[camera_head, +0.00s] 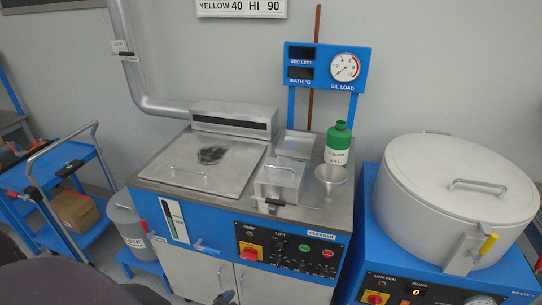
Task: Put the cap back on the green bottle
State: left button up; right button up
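The green bottle (338,147) stands upright at the back right of the cleaner machine's steel top. It has a white label reading "CLEANER" with smaller text below. Its narrow green neck (341,125) points up; at this size I cannot tell whether a cap is on it. I cannot make out a separate loose cap anywhere. Neither of my grippers can be made out in this view, and nothing is touching the bottle.
A gauge panel (327,66) rises behind. A large lidded drum (455,190) stands right. A blue cart (60,190) is left.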

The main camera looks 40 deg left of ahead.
aim_at(339, 137)
jog(key=i+j+u, duration=0.15)
jog(key=j+u, duration=0.2)
jog(key=i+j+u, duration=0.2)
jog(key=j+u, duration=0.15)
jog(key=l+u, duration=0.5)
jog(key=l, duration=0.55)
jog(key=k+l+z, duration=0.1)
jog(key=z, duration=0.15)
jog(key=k+l+z, duration=0.1)
jog(key=z, duration=0.15)
jog(key=l, duration=0.1)
